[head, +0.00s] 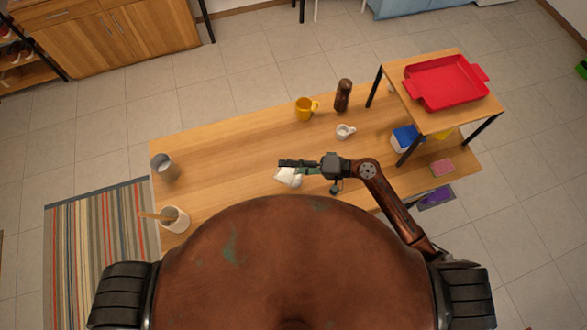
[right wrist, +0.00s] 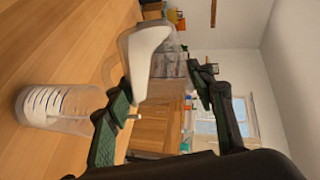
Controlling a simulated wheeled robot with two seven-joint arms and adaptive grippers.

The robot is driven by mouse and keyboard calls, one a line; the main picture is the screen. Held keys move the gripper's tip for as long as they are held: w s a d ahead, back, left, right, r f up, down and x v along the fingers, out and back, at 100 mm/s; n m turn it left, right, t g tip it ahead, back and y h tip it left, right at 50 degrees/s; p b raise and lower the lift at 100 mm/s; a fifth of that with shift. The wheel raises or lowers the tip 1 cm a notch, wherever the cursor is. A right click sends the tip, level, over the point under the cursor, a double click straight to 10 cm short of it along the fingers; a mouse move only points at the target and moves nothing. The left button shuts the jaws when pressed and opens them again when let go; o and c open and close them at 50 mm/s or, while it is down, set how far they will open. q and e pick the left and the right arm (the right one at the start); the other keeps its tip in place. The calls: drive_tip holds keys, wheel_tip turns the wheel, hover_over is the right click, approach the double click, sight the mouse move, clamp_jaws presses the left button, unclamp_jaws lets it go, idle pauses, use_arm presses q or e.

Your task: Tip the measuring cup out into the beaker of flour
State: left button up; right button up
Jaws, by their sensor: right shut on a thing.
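My right gripper (head: 300,165) is over the near middle of the wooden table. In the right wrist view, its two fingers (right wrist: 160,102) are shut on a clear measuring cup (right wrist: 170,62) with white content in it. The content's surface runs at a slant in the cup. A clear beaker (right wrist: 62,108) with dark scale marks stands on the table at the left of that view, with white flour in it. The cup is apart from the beaker. In the head view, a white patch (head: 288,178) shows under the gripper; cup and beaker cannot be told apart there. My left gripper is not in view.
A grey cup (head: 165,168) and a white pot with a wooden spoon (head: 176,220) stand at the table's left. A yellow mug (head: 304,109), a brown bottle (head: 343,95) and a small white cup (head: 344,132) stand behind the gripper. A raised shelf holds a red tray (head: 447,82).

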idle(0.3)
drive_tip(key=shift+w, duration=0.25)
drive_tip(key=shift+d+r+m, duration=0.1)
drive_tip(key=shift+m, duration=0.2)
drive_tip(key=shift+w+g+y, duration=0.15)
drive_tip(key=shift+g+y, duration=0.15)
drive_tip(key=shift+d+b, duration=0.1)
drive_tip(key=shift+b, duration=0.3)
drive_tip(key=shift+f, duration=0.2)
drive_tip(key=shift+m, duration=0.3)
drive_tip(key=shift+w+f+b, duration=0.15)
drive_tip(key=shift+f+b, duration=0.05)
drive_tip(key=shift+b, duration=0.1)
